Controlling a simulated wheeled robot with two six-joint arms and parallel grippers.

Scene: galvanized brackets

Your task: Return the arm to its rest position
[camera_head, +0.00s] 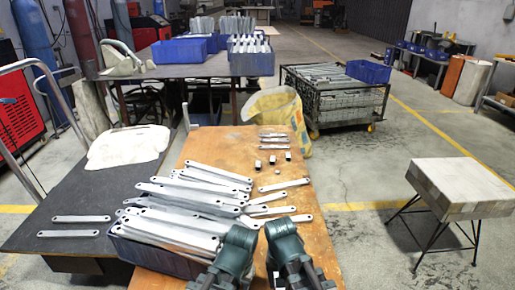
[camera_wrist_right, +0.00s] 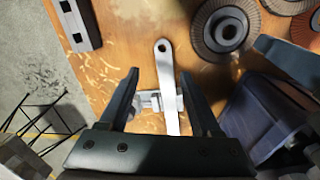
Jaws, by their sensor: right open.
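My right gripper (camera_wrist_right: 160,75) is open in the right wrist view, its two dark fingers spread wide. A galvanized bracket (camera_wrist_right: 165,65) with a hole at its end shows between and beyond the fingers, apart from both. A small metal piece lies across or beside it; the fingers and palm hide part. In the head view, my two dark green arms are folded close together at the bottom edge, over the near end of the wooden table (camera_head: 318,240). My left gripper's jaws do not show.
A blue bin (camera_head: 150,255) heaped with brackets (camera_head: 195,205) stands beside the arms. In the wrist view, grinding discs (camera_wrist_right: 222,32) and a slotted metal bar (camera_wrist_right: 75,25) lie on the table. A wooden-topped stool (camera_head: 460,185) stands right. Floor between stool and table is clear.

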